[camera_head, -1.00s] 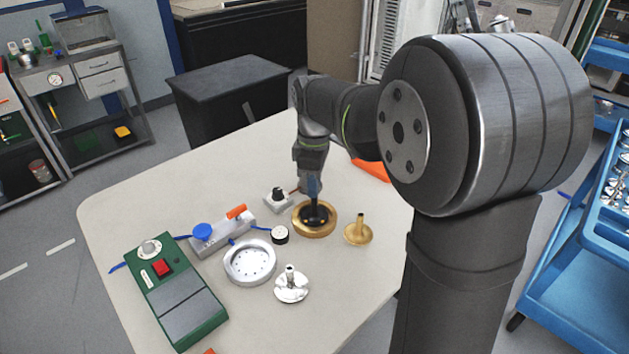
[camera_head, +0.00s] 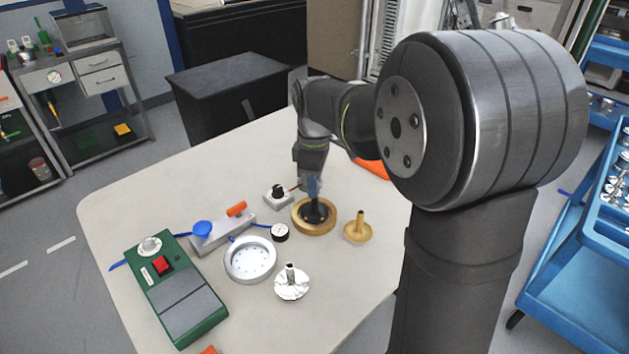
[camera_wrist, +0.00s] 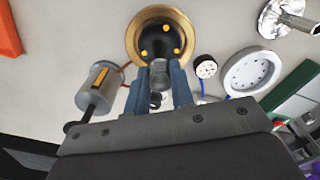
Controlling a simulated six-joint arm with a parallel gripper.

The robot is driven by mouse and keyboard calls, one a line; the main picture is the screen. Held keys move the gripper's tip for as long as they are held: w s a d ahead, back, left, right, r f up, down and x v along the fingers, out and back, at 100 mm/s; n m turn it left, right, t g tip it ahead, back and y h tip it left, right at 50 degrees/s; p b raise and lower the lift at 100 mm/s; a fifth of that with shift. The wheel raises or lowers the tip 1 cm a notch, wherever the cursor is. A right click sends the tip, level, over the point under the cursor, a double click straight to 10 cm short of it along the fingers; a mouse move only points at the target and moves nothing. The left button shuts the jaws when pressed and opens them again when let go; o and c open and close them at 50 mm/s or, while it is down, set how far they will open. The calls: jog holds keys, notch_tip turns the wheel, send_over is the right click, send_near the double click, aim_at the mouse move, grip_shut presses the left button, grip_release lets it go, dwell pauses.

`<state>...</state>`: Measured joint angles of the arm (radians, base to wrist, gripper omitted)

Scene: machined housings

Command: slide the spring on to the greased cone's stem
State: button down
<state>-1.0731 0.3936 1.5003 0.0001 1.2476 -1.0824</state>
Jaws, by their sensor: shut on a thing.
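A black cone with yellow grease dabs (camera_head: 316,215) sits inside a brass ring housing (camera_head: 330,229) on the table. In the wrist view the cone (camera_wrist: 158,30) is at the top centre, inside the brass ring (camera_wrist: 133,38). My gripper (camera_wrist: 158,82) has two blue fingers shut on a small dark grey coil spring (camera_wrist: 156,74). The spring is over the near part of the cone in the wrist view. I cannot tell whether it is around the stem, which is hidden. In the head view my gripper (camera_head: 313,189) is just above the cone, and the spring is hidden there.
A brass cone (camera_head: 358,231) stands to the right, a silver cone (camera_head: 292,282) nearer. A white-rimmed housing (camera_head: 250,260), a small gauge (camera_head: 280,232), a grey block with a blue knob (camera_head: 222,232) and a green control box (camera_head: 176,300) are to the left.

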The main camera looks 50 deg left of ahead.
jog(key=shift+f, duration=1.15)
dwell(1.8)
jog(key=c, duration=1.2)
grip_release()
jog(key=shift+o, duration=0.6)
jog(key=o, duration=0.4)
jog(key=shift+r, duration=0.15)
jog(key=shift+r, duration=3.85)
